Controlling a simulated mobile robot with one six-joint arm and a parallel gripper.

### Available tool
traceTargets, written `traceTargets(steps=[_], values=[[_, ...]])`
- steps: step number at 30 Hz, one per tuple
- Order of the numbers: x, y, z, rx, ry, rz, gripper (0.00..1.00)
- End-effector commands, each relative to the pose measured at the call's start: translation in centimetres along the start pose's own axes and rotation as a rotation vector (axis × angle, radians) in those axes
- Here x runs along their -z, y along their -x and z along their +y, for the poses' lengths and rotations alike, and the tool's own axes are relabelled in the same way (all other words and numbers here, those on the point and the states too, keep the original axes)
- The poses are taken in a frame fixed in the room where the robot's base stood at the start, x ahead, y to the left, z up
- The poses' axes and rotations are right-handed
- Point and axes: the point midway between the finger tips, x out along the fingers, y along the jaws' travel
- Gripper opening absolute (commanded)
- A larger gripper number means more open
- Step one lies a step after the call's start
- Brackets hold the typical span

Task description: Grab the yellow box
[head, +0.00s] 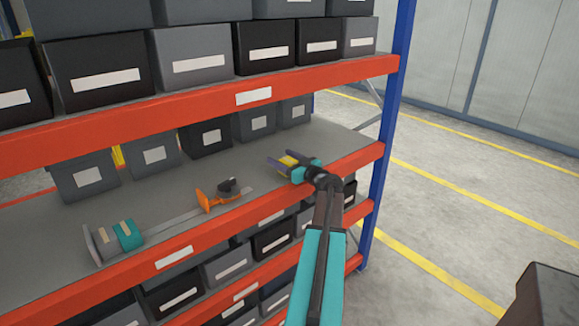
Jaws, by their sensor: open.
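The yellow box (289,161) is small and shows only in part on the grey middle shelf (235,170), near its right end. My gripper (284,158) reaches in over the shelf's front edge. Its purple fingers are apart, and the yellow box appears between them. Whether the fingers touch the box cannot be told. My wrist and gripper body hide part of it.
A long bar tool with an orange grip (215,198) and a teal block (128,235) lie on the shelf to the left. Grey bins (155,155) stand behind. An orange beam (215,110) runs above, with a blue post (385,140) at right.

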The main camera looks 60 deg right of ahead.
Motion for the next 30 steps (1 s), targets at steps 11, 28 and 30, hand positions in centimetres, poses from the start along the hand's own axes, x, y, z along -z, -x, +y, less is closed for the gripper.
traceTargets(steps=[11, 28, 30], values=[[-0.02, 0.00, -0.05, 0.001, 0.000, 0.000, 0.65], [0.03, -0.03, -0.10, 0.001, -0.001, 0.001, 0.15], [0.04, -0.04, -0.10, 0.001, 0.000, 0.001, 0.15]])
